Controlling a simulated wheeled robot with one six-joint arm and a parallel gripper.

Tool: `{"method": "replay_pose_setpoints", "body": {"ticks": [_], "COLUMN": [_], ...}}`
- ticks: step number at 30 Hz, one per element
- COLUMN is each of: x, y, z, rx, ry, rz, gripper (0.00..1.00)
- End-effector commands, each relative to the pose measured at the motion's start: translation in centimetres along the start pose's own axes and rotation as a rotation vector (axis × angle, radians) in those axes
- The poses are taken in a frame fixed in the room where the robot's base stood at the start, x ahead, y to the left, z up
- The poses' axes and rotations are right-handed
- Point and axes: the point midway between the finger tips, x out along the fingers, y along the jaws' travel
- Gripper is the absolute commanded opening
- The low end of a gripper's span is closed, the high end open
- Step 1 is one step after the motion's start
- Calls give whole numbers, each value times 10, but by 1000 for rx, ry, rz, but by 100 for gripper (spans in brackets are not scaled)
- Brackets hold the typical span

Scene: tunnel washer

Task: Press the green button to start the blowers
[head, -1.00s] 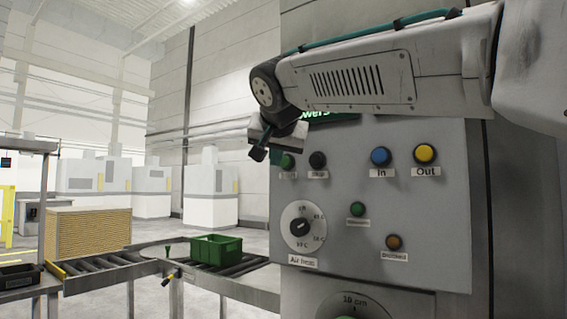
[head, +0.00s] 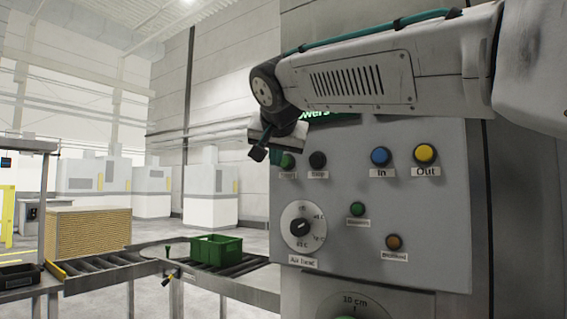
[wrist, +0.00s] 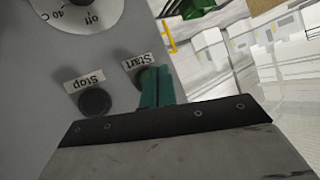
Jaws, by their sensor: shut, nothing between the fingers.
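The green Start button (head: 288,161) is at the upper left of the grey control panel (head: 350,270), beside the black Stop button (head: 318,160). In the wrist view the Start button (wrist: 143,82) is partly hidden behind my teal fingers, and the Stop button (wrist: 95,102) is clear to their left. My gripper (wrist: 158,72) is shut and empty, its fingertips at the Start button's edge. I cannot tell whether they touch it. In the head view my gripper (head: 272,151) is just upper left of the Start button. A display with green text (head: 322,114) is partly hidden by my arm.
The panel also has a blue In button (head: 381,156), a yellow Out button (head: 425,153), a dial (head: 300,227), a small green button (head: 356,209) and an orange one (head: 394,242). A green crate (head: 217,250) sits on a roller conveyor at left.

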Motion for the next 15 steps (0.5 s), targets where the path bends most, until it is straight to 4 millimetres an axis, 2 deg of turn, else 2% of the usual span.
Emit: {"method": "replay_pose_setpoints", "body": {"ticks": [15], "x": [5], "y": [4], "z": [-4], "rx": [2], "ry": [0], "rz": [0], "gripper": [0]}}
